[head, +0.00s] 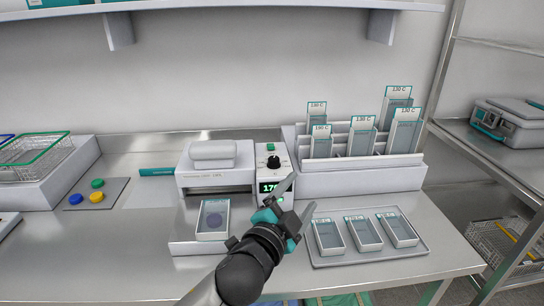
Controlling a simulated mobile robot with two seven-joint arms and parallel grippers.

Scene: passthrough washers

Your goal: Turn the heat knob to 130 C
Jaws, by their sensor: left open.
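The heat knob (273,162) is black and round, on the white control panel of the sealing machine (216,165). A dark display (267,188) below it shows lit digits that start with 17; its right end is partly hidden. My left gripper (302,197) is open and empty, in front of and to the lower right of the knob, apart from it. One finger points up beside the panel's right edge. My right gripper does not show.
A white rack (358,183) with several pouches labelled 130 C stands right of the machine. A tray (370,258) with three packs lies in front of it. One pack (213,220) lies before the machine. Coloured discs (97,196) and a wire basket (37,160) are at left.

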